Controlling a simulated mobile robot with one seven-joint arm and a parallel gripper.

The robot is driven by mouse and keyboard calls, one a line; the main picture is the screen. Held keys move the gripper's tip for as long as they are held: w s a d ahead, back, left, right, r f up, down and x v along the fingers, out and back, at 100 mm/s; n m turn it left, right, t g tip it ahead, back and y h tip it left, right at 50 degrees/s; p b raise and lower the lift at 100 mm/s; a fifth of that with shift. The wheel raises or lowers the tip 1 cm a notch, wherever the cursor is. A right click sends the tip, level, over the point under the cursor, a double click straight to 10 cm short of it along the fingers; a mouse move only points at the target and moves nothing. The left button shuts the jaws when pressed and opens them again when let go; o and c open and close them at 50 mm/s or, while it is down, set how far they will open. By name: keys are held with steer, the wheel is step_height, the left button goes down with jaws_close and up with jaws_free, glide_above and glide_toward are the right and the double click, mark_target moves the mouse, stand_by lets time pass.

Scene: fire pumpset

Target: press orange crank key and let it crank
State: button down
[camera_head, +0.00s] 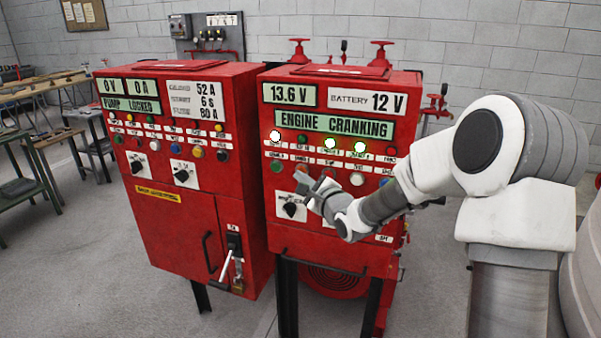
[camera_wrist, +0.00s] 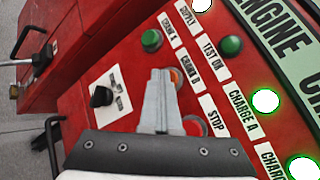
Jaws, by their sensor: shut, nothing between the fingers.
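The orange crank key (camera_wrist: 176,78) shows as a small orange edge beside my fingertips in the wrist view, mostly hidden behind them. A label reading "CRANK B" (camera_wrist: 190,68) is beside it. My gripper (camera_wrist: 160,73) is shut with nothing in it, its fingertips over the key; I cannot tell whether they touch it. In the head view my gripper (camera_head: 304,184) is at the right red cabinet's (camera_head: 330,245) key row, and the orange key is hard to make out. The display (camera_head: 334,124) reads "ENGINE CRANKING".
A green key (camera_wrist: 151,40) and a partly hidden red key (camera_wrist: 196,125) flank the orange one. A black rotary knob (camera_wrist: 102,96) sticks out nearby. Several lamps are lit, including one lamp (camera_head: 359,147). A second red cabinet (camera_head: 165,225) stands to the left.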

steer(key=shift+s, duration=0.15)
steer(key=shift+s+a, duration=0.25)
steer(key=shift+s, duration=0.35)
steer(key=shift+s+a, duration=0.35)
steer(key=shift+s, duration=0.45)
steer(key=shift+s+a, duration=0.3)
steer(key=shift+s, duration=0.45)
steer(key=shift+s+a, duration=0.35)
steer(key=shift+s, duration=0.45)
